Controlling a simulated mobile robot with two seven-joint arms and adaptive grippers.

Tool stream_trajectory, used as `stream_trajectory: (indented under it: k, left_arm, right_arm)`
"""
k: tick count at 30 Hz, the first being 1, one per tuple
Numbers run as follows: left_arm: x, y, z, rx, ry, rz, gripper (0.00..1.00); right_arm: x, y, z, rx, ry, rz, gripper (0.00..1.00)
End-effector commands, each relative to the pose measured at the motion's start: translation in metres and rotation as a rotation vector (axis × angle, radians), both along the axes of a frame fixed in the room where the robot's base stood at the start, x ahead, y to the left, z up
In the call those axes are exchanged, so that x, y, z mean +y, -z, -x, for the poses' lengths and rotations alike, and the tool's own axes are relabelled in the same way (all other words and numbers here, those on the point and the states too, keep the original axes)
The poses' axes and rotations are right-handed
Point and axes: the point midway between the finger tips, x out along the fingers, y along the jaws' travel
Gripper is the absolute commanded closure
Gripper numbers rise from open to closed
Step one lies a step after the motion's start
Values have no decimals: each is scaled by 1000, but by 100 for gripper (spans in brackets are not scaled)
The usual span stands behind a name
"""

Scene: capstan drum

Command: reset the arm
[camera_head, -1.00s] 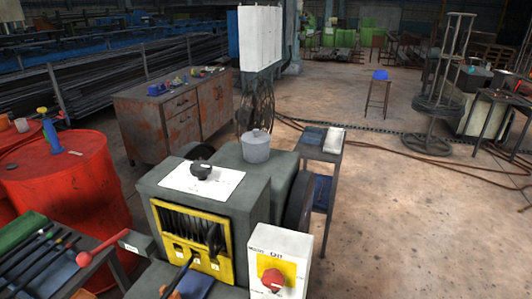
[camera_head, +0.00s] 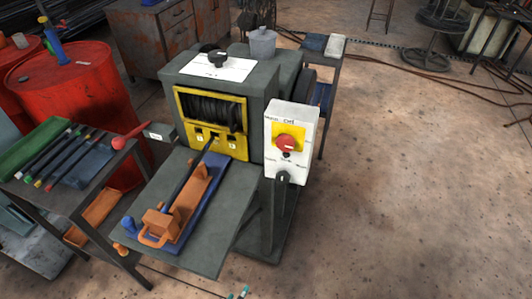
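A grey machine (camera_head: 262,88) stands in the middle, with a dark ribbed drum (camera_head: 212,110) inside a yellow-framed opening. A lever with a red ball (camera_head: 118,142) sticks out left from a small labelled grey block (camera_head: 159,136). An orange fixture with a handle (camera_head: 157,224) lies on a blue base (camera_head: 183,235) on the sloping front plate (camera_head: 222,238). A white control box (camera_head: 301,155) carries a red knob (camera_head: 286,143) on a yellow plate. Neither gripper is in view.
A tool table (camera_head: 45,190) with several dark rods stands left. Red drums (camera_head: 62,85) stand behind it, and a rusty cabinet (camera_head: 160,35) at the back.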

Motion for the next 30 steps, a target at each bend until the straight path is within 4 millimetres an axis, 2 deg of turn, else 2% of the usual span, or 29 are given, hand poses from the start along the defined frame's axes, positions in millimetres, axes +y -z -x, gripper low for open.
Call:
stream_trajectory:
  k: [1, 4, 6, 9, 12, 15, 19, 30]
  left_arm:
    - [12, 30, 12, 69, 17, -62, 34]
    - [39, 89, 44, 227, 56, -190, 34]
    - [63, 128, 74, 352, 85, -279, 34]
    - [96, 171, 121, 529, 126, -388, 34]
    - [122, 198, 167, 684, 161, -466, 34]
    - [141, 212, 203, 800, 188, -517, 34]
    - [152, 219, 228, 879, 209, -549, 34]
    - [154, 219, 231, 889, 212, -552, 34]
  right_arm:
    - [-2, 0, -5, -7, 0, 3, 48]
    - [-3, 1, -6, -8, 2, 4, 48]
    - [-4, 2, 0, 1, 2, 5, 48]
    - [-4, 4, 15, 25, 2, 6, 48]
    - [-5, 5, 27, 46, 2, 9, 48]
    - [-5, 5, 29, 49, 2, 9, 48]
    - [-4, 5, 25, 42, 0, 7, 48]
    - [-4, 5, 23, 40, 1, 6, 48]
